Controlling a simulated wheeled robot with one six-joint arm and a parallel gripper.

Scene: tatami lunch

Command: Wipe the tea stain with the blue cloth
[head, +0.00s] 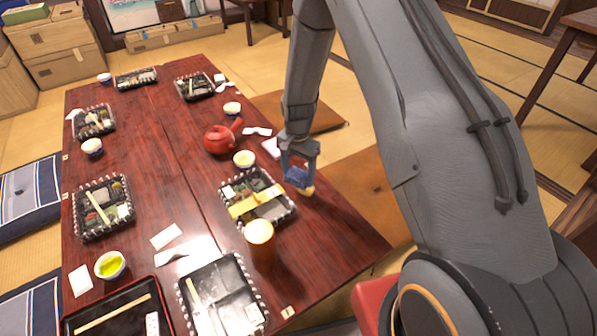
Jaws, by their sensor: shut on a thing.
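My gripper (303,183) is over the right edge of the dark red table, right of a bento box with a yellow strip across it. It is shut on the blue cloth (297,175), a small blue patch between the fingers, mostly hidden by them. A small tan spot shows at the fingertips; I cannot tell what it is. I cannot make out whether the cloth touches the table. No tea stain is clearly visible; the gripper and arm hide part of the table's right side.
The table (165,140) carries several bento boxes, such as the yellow-topped one (280,211), and several cups. A red teapot (220,139) stands left of my gripper, an amber glass (261,240) nearer me. White napkins lie about. The right front tabletop (335,232) is clear.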

